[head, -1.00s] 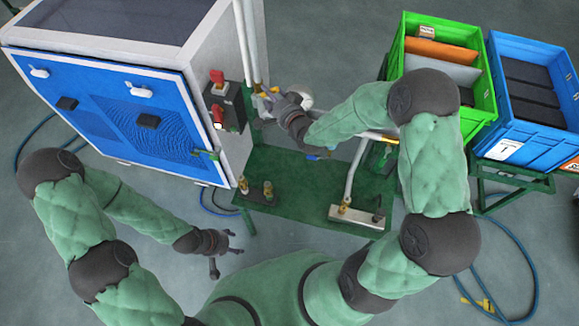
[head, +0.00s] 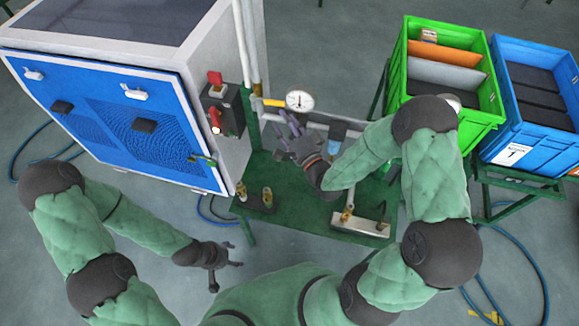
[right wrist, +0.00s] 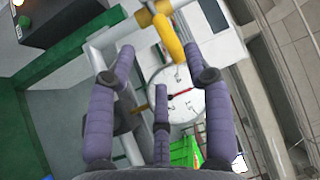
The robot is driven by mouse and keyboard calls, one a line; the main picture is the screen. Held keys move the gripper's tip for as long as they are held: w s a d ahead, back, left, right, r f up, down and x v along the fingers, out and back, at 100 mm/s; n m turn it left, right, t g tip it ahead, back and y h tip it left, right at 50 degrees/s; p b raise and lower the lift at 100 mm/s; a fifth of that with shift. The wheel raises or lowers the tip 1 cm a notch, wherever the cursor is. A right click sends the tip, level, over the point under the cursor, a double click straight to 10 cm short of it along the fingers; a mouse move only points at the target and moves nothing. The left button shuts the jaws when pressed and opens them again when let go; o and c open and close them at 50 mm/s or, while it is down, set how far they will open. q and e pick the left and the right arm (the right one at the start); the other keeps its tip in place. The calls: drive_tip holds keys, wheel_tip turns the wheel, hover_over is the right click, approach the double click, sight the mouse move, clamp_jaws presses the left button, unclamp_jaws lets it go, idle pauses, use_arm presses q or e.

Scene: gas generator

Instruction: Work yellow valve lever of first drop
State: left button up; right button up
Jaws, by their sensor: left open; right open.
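The yellow valve lever (head: 273,102) sits on the pipework beside the white cabinet, just left of the round gauge (head: 299,101). In the head view it lies roughly level, pointing right toward the gauge. In the right wrist view the lever (right wrist: 171,38) is at the top, above the gauge (right wrist: 180,95). My right gripper (head: 284,130) is open and empty, below and apart from the lever; its spread fingers (right wrist: 140,85) have nothing between them. My left gripper (head: 228,268) is open and empty, low in front of the cabinet.
The cabinet (head: 228,60) with red switches (head: 215,78) stands left of the pipes. The green stand (head: 300,200) bears small brass fittings (head: 267,195). Green (head: 490,115) and blue (head: 535,160) crates stand at the right. Floor before the stand is open.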

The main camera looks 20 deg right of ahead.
drive_tip(key=s+f+n+g, duration=0.2)
drive_tip(key=f+g, duration=0.1)
drive_tip(key=f, duration=0.5)
drive_tip(key=s+f+n+g+h, duration=0.1)
drive_tip(key=s+f+n+g, duration=0.1)
drive_tip(key=f, duration=0.6)
drive_tip(key=shift+s+a+g, duration=0.4)
drive_tip(key=shift+s+g, duration=0.4)
drive_tip(key=shift+g, duration=0.4)
drive_tip(key=shift+f, duration=0.1)
